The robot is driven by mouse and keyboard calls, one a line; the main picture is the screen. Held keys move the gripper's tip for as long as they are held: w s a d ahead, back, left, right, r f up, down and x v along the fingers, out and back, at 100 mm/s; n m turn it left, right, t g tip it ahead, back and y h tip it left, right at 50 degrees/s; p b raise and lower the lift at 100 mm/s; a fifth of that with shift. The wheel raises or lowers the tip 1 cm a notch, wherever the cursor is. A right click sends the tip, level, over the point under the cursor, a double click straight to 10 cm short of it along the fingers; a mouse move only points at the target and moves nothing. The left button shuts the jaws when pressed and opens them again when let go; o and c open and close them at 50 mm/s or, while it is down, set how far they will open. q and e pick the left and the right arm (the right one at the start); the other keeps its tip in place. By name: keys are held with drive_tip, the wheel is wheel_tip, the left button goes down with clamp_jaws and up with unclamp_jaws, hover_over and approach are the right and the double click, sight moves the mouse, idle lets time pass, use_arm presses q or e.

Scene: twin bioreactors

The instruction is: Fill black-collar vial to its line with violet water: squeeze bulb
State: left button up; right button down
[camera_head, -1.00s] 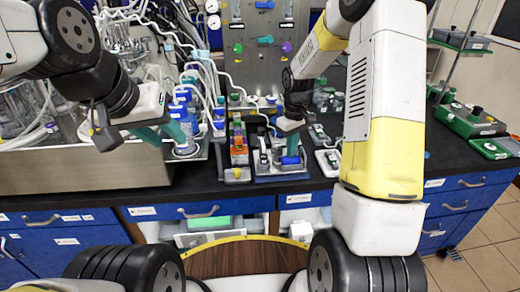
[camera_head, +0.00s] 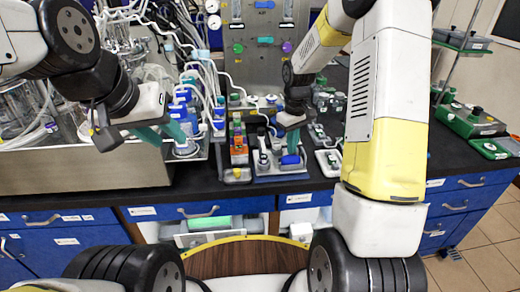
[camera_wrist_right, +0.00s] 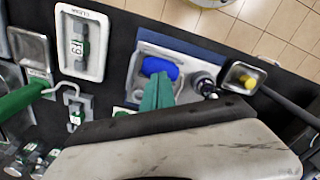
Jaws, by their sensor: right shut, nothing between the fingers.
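A blue bulb (camera_head: 290,159) lies in a grey tray (camera_head: 282,179) on the black bench. The wrist view shows the bulb (camera_wrist_right: 160,68) lying in its recess. My right gripper (camera_head: 293,147) points down over the bulb. Its teal fingers (camera_wrist_right: 157,90) are together and empty, with their tips close beside the bulb. I cannot tell whether they touch it. A dark-rimmed round piece (camera_wrist_right: 205,86), possibly the black-collar vial, stands beside the bulb; its fill level cannot be read. My left gripper (camera_head: 164,134) is open at the left, with its teal fingers apart near a blue-capped bottle.
A rack with orange and green pieces (camera_head: 239,150) stands left of the tray. A small white tray (camera_head: 329,162) lies to its right. Bottles and tubing crowd the back left. A dark holder with a yellow piece (camera_wrist_right: 243,76) is near the bulb tray.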

drive_tip(key=shift+f, duration=0.1)
drive_tip(key=shift+f, duration=1.35)
idle(1.1)
drive_tip(key=shift+r, duration=1.45)
drive_tip(key=shift+r, duration=2.5)
